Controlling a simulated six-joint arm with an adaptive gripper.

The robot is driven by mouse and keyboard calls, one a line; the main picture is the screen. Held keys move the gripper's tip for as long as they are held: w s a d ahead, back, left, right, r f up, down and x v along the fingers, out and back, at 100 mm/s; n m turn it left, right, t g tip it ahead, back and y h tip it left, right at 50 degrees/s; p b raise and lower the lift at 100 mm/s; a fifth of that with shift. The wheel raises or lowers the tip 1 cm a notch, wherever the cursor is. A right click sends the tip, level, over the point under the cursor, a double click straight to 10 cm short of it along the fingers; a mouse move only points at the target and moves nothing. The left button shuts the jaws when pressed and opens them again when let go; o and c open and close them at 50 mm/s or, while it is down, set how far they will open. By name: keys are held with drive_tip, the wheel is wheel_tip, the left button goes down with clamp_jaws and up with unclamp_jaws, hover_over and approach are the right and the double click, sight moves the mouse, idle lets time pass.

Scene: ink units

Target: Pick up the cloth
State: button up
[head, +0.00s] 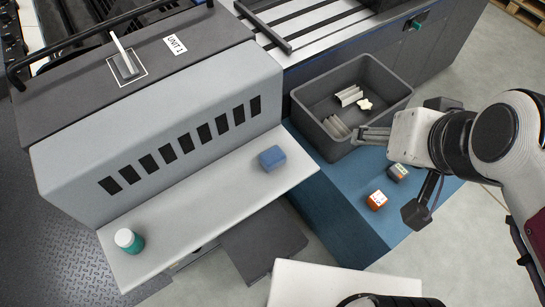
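A small blue block-like item (272,158), possibly the folded cloth, lies on the white ledge (210,195) near its right end. I cannot tell its material for sure. My gripper (361,134) is at the right, with its fingers pointing left at the front right wall of the dark grey bin (310,112). It is apart from the blue item, with part of the bin between them. Its fingers show edge-on and small, so I cannot tell whether they are open. I see nothing clearly held in it.
The bin holds pale ribbed pieces (349,95) and a cream star-shaped piece (364,104). A white-capped green bottle (129,240) stands at the ledge's left end.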

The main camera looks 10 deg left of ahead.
drive_tip(key=w+a+r+m+t+y, duration=0.35)
drive_tip(key=w+a, duration=0.85)
drive_tip(key=w, duration=0.4)
drive_tip(key=w+a+f+m+h, duration=0.1)
drive_tip(key=w+a+f+m, duration=0.25)
drive_tip(key=w, duration=0.25)
drive_tip(key=m+g+h, duration=0.2)
drive_tip(key=m+h, duration=0.3)
drive_tip(key=h, duration=0.7)
hover_over(277, 154)
drive_tip(key=w+a, duration=0.1)
drive_tip(key=a, duration=0.1)
drive_tip(key=f, duration=2.4)
drive_tip(key=shift+w+f, duration=0.2)
drive_tip(key=shift+f, duration=0.15)
drive_tip(key=s+a+f+n, duration=0.1)
drive_tip(key=s, duration=0.1)
drive_tip(key=s+a+f+n+t+h, duration=0.1)
drive_tip(key=s, duration=0.1)
drive_tip(key=s+a+f+n+h, duration=0.1)
drive_tip(key=s, duration=0.1)
drive_tip(key=shift+s+f, duration=0.1)
drive_tip(key=shift+s, duration=0.1)
drive_tip(key=shift+x, duration=1.3)
